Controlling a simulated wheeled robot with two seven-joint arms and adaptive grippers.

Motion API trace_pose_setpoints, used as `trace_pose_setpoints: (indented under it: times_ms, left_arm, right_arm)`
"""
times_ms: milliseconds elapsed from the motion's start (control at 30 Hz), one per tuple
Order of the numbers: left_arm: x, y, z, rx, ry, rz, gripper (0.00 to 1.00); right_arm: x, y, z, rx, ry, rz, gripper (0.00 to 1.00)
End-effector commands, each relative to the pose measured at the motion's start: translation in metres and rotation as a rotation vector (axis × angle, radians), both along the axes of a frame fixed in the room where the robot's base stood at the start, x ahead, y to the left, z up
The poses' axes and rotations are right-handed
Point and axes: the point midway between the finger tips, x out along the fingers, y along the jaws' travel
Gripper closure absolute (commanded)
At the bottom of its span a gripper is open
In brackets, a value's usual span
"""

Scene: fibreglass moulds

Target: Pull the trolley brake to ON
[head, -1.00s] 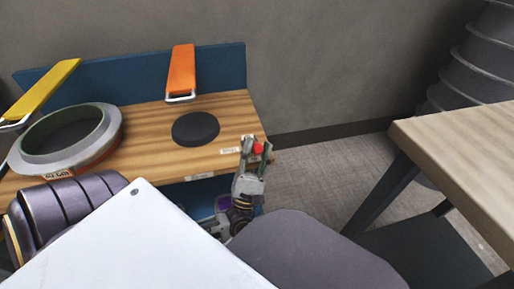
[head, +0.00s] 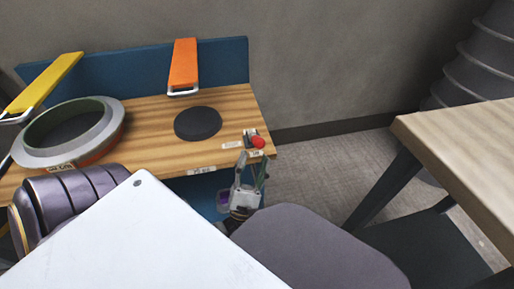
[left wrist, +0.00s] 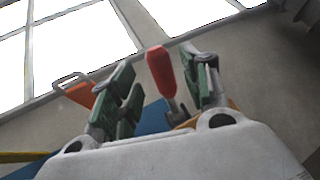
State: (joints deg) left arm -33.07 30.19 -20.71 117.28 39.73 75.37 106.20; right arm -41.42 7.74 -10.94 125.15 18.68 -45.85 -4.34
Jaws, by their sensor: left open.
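The brake lever has a red knob (head: 258,142) and stands on a small metal base at the right front corner of the wooden trolley top (head: 150,112). My left gripper (head: 253,159) is open and empty, just in front of the lever at the trolley's front edge. In the left wrist view the red handle (left wrist: 161,70) shows in the gap between the green-padded fingers of the gripper (left wrist: 165,88), with space on both sides. Small pale labels (head: 232,146) lie beside the lever; their text is too small to read. My right gripper is out of view.
A black disc (head: 198,123) and a ring mould (head: 113,135) sit on the trolley. Another wooden table (head: 470,145) is at right, with open floor between.

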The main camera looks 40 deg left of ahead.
Motion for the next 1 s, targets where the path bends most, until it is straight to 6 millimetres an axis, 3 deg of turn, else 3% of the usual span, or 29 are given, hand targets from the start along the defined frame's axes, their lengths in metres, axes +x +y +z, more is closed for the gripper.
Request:
trace_pose_setpoints:
  times_ms: [433,1000]
  left_arm:
    - [-0.035,-0.008,-0.044,-0.001,0.002,0.000,0.53]
    - [-0.040,-0.009,-0.048,-0.001,0.000,-0.001,0.53]
  right_arm:
    - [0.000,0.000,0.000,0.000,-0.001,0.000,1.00]
    - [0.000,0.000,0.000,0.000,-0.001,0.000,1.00]
